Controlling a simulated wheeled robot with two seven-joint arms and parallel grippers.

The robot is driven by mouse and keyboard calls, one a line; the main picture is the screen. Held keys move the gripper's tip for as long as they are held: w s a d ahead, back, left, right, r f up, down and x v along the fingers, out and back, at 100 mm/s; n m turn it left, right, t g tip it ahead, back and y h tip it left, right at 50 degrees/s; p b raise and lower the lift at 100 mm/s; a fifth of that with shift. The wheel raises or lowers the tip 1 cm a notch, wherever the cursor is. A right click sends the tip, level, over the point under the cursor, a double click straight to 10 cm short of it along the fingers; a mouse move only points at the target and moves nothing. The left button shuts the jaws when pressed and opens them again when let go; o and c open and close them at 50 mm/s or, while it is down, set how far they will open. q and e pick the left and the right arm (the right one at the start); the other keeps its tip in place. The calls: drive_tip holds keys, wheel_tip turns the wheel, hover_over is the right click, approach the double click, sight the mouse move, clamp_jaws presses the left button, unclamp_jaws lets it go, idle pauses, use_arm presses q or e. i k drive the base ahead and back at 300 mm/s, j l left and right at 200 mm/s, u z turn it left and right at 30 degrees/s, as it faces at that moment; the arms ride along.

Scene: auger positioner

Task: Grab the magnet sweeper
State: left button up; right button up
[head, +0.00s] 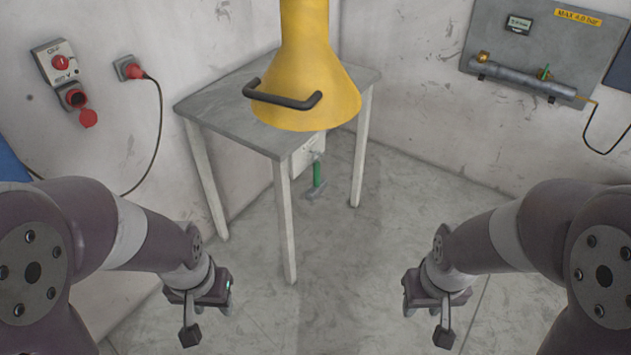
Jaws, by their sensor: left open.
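A small tool with a green handle (317,174) and a grey foot hangs upright by a white panel (308,155) at the table's right side; it may be the magnet sweeper, but I cannot tell for sure. Its upper end is partly hidden near the panel. My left gripper (214,291) is open and empty, low at the left, in front of the table and apart from the tool. My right gripper (422,293) is low at the right, also apart from it. Its fingers are too unclear to tell whether they are open.
A grey table (218,105) stands at the back wall. A yellow cone-shaped hood (310,75) with a black handle (282,99) hangs over it. A gauge board (540,50) is on the right wall, red sockets (72,85) on the left. Floor between my grippers is clear.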

sight(319, 183)
drive_tip(key=z, duration=0.8)
drive_tip(key=i+l, duration=0.15)
drive_tip(key=i, duration=0.4)
drive_tip(key=i+l, duration=0.1)
drive_tip(key=i, duration=0.4)
drive_tip(key=i+l, duration=0.15)
drive_tip(key=i, duration=0.4)
drive_tip(key=i+u, duration=0.25)
drive_tip(key=u, duration=0.15)
drive_tip(key=i+u, duration=0.2)
drive_tip(key=u, duration=0.25)
drive_tip(key=i+u, duration=0.25)
drive_tip(key=u, duration=0.15)
drive_tip(key=i+l+u, duration=0.2)
drive_tip(key=u, duration=0.25)
drive_tip(key=i+l+u, duration=0.2)
drive_tip(key=u, duration=0.2)
